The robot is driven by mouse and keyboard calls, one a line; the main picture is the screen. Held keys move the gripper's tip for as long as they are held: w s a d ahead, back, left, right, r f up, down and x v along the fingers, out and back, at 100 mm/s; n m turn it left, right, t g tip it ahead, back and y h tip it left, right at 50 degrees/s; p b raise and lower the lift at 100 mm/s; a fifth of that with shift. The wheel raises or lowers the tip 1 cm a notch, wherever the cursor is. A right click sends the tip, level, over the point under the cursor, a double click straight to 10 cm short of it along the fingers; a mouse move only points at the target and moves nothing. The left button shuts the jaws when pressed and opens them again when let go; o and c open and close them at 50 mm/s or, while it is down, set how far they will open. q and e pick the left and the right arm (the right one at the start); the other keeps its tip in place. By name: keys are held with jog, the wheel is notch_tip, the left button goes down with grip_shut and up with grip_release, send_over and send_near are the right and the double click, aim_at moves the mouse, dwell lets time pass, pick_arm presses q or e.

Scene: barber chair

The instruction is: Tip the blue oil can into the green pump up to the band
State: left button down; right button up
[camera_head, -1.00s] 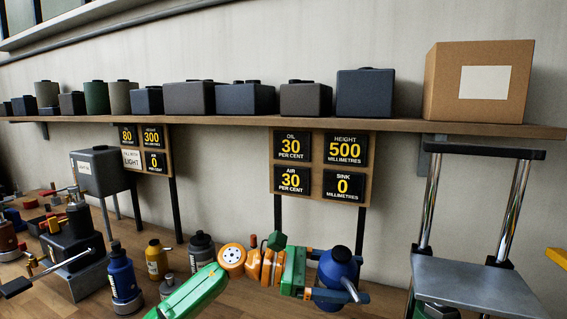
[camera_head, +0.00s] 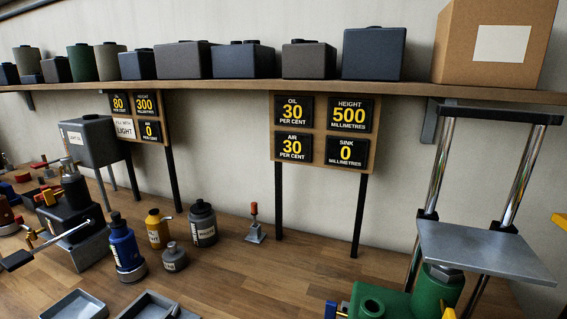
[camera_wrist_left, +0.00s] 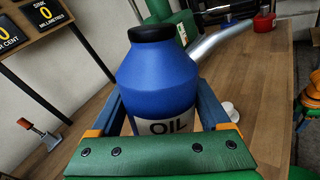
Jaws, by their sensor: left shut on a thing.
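The blue oil can (camera_wrist_left: 160,75), with a black cap, a white OIL label and a grey metal spout, fills the middle of the left wrist view. It looks roughly upright there. My left gripper (camera_wrist_left: 160,108) is shut on it, with a dark blue finger on each side. Green parts (camera_wrist_left: 165,15) show behind the can in the left wrist view. The band cannot be made out. My right gripper is not in view.
A board (camera_head: 323,130) reads oil 30 per cent, air 30 per cent, height 500, sink 0. Another blue bottle (camera_head: 125,250), a yellow bottle (camera_head: 158,229) and dark bottles stand left on the bench. Grey trays (camera_head: 75,306) lie at the front left.

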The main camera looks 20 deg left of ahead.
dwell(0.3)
pick_arm(q)
jog(key=w+d+r+p, duration=0.4)
jog(key=w+d+r, duration=0.2)
jog(key=w, duration=0.4)
jog(key=w+d+r+p, duration=0.5)
jog(key=w+d+r, duration=0.2)
jog(key=w+r, duration=0.2)
jog(key=shift+w+d, duration=0.2)
jog(key=shift+w, duration=1)
dwell(1.4)
jog(key=shift+a+r+m, duration=0.15)
jog(key=shift+r+m, duration=0.1)
jog(key=shift+m, duration=0.25)
jog(key=shift+r+m+y, duration=0.2)
jog(key=shift+m+y, duration=0.1)
jog(key=shift+m, duration=0.2)
